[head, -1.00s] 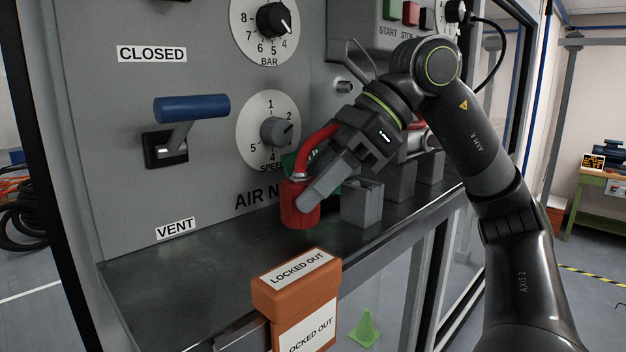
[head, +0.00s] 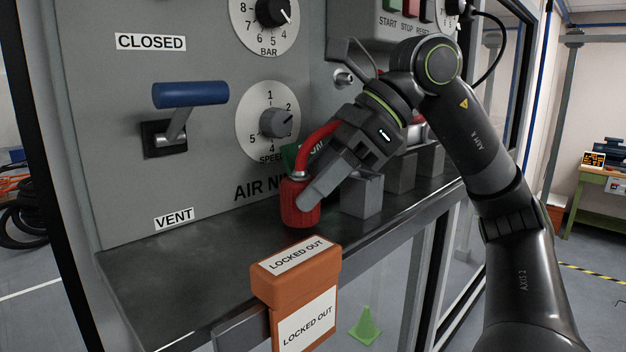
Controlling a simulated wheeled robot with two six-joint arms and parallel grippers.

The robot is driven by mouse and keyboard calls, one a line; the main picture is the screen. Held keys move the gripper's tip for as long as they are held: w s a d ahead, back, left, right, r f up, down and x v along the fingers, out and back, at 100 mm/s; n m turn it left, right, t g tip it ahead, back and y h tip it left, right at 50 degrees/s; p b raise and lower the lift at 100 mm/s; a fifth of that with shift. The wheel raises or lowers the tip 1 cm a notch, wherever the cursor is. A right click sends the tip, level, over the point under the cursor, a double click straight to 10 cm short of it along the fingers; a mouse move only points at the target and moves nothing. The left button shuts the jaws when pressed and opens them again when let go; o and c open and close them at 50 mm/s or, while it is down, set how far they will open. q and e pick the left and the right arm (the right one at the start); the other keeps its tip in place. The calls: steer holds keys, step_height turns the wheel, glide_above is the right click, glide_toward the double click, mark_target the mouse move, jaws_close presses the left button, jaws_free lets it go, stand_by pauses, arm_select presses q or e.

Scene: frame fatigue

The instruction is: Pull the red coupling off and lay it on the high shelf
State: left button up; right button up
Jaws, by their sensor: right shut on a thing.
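The red coupling (head: 298,204) is a ribbed red cylinder with a red hose (head: 312,148) curving up from its top. It is in the middle of the head view, low in front of the grey panel and over the dark ledge. My right gripper (head: 306,200) is shut on the coupling, with one finger showing across its right side. The other finger is hidden. I cannot tell whether the coupling's lower end touches the ledge. The left gripper is not in view. I cannot make out a high shelf in this view.
An orange box marked LOCKED OUT (head: 296,268) stands at the ledge's front edge. Grey blocks (head: 362,196) stand on the ledge right of the coupling. A blue-handled lever (head: 190,95) and a speed knob (head: 277,123) stick out of the panel. The dark ledge (head: 170,270) is clear at left.

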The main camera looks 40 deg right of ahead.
steer(key=shift+f+b, duration=0.3)
steer(key=shift+f, duration=0.1)
steer(key=o, duration=1.2)
steer(key=shift+r, duration=0.1)
steer(key=shift+s+d+r, duration=0.1)
steer(key=shift+d+r, duration=0.15)
steer(key=shift+d, duration=0.05)
steer(key=p+v, duration=0.2)
steer(key=v, duration=1.4)
steer(key=shift+s+d+r+p, duration=0.1)
steer(key=shift+r+p, duration=0.1)
steer(key=shift+p, duration=0.15)
